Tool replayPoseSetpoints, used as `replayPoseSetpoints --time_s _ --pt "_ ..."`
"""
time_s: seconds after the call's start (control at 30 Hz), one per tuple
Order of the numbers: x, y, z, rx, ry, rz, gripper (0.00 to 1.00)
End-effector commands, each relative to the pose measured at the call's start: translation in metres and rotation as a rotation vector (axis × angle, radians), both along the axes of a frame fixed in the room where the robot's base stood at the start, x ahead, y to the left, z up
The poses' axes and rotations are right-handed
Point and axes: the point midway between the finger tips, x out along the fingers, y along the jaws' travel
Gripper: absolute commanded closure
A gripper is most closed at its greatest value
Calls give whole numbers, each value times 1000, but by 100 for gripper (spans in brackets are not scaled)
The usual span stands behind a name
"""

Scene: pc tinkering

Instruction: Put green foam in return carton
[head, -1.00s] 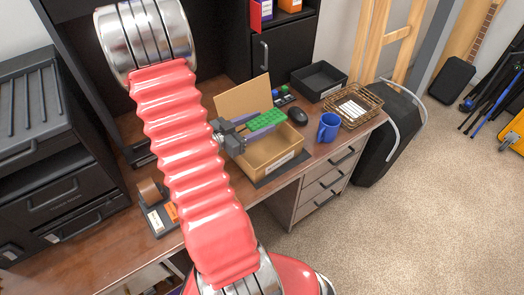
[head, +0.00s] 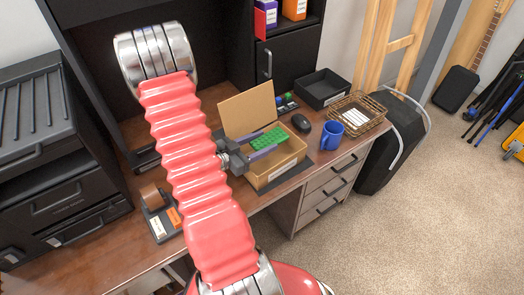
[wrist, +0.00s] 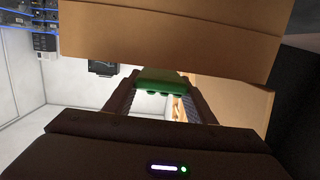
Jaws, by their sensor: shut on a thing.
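The green foam (head: 266,139) is a bright green block with a bumpy surface. My gripper (head: 279,140) is shut on it, one finger along each side. The return carton (head: 279,174) is an open brown box with a raised back flap (head: 246,108) and a white label on its front. The foam is over the carton's opening, near rim level; I cannot tell whether any of it is below the rim. In the wrist view the foam (wrist: 160,79) sits between the fingertips, with brown cardboard (wrist: 180,40) close by. The carton's floor is mostly hidden.
A black mouse (head: 301,123), a blue mug (head: 331,135) and a wire basket (head: 357,112) stand right of the carton. A black tray (head: 322,86) is behind them. A tape dispenser (head: 157,211) is at the left on the desk (head: 112,244).

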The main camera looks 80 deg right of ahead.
Motion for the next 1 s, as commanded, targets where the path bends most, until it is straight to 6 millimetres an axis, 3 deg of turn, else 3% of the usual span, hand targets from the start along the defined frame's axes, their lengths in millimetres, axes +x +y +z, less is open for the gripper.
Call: replayPoseSetpoints --time_s 0.4,1.0 --pt "0 0 -37 1 0 1 71" --pt "0 1 -49 9 -3 2 71"
